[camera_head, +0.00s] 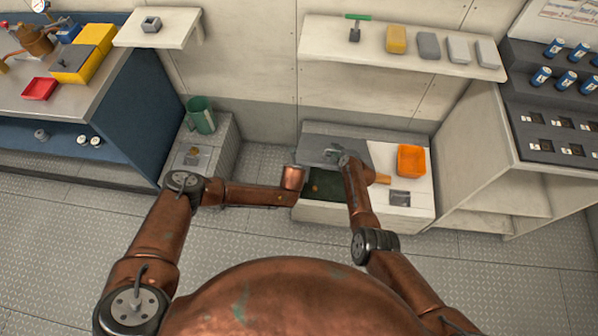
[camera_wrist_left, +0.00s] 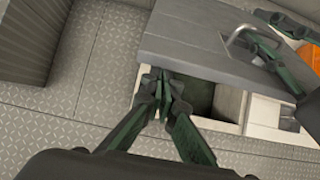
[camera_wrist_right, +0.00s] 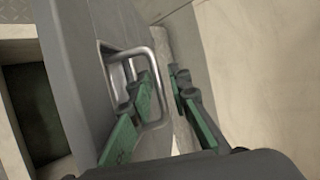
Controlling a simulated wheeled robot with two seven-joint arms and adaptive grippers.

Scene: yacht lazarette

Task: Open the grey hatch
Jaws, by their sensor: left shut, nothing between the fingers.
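The grey hatch (camera_head: 320,147) is a flat lid with a metal loop handle on the low white bench. A dark opening (camera_head: 325,186) shows along its front side, so the lid stands partly off it; whether it is tilted or slid is hard to tell. The handle shows in the right wrist view (camera_wrist_right: 163,75). My right gripper (camera_wrist_right: 160,88) is open around the handle's bar, one finger on each side, with gaps visible. My left gripper (camera_wrist_left: 165,88) is shut and empty at the opening's front left corner, near the lid's front edge.
An orange bin (camera_head: 411,160) and a small grey plate (camera_head: 400,198) are on the bench right of the hatch. A shelf (camera_head: 400,55) hangs above. The floor in front is clear.

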